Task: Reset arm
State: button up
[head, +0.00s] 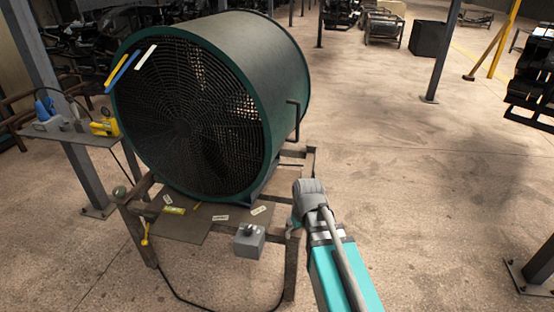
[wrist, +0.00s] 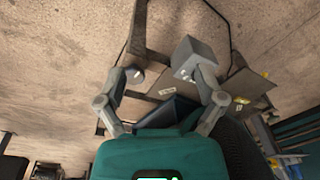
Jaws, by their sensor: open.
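My arm (head: 340,270) reaches up from the bottom of the head view, with a teal link and a grey joint. My gripper (wrist: 163,76) is open and empty in the wrist view, its two grey fingers spread apart. In the head view it is mostly hidden behind the wrist, beside the front right corner of the fan stand. A small grey box (head: 248,241) sits on the stand's front edge. It also shows close to the right finger in the wrist view (wrist: 198,52); whether they touch, I cannot tell.
A large green drum fan (head: 200,110) rests on a brown metal stand (head: 290,265) just left of my arm. A side table (head: 75,136) with a yellow device (head: 104,126) stands at left. A grey post (head: 443,55) rises at right. The floor right of my arm is open.

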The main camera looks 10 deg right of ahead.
jog(key=s+d+r+m+p, duration=0.2)
jog(key=s+d, duration=0.2)
jog(key=s, duration=0.2)
jog(key=shift+s+r+m+g+h, duration=0.25)
jog(key=shift+r+m+g+h, duration=0.15)
